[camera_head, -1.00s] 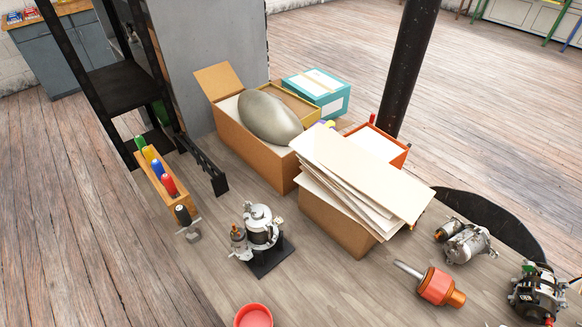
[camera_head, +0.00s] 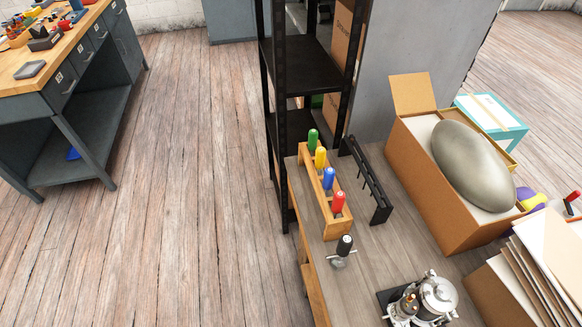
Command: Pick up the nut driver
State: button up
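A wooden rack (camera_head: 338,229) stands on the workbench near its left edge. It holds upright tools with a green handle (camera_head: 313,138), a yellow handle (camera_head: 320,157), a blue handle (camera_head: 328,178) and a red handle (camera_head: 338,201). They look like drivers, but their tips are mostly hidden in the rack, so I cannot tell which is the nut driver. A small black-topped tool (camera_head: 344,246) with a grey base stands just in front of the rack. My gripper is not in view.
A cardboard box (camera_head: 440,195) holds a grey oval object. A black shelf stands behind. Left floor is open, up to another bench (camera_head: 90,55).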

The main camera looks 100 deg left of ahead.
aim_at(337, 202)
jog(key=u, duration=1.8)
jog(key=l, duration=0.3)
jog(key=k+l, duration=0.1)
jog(key=l, duration=0.2)
jog(key=u, duration=0.05)
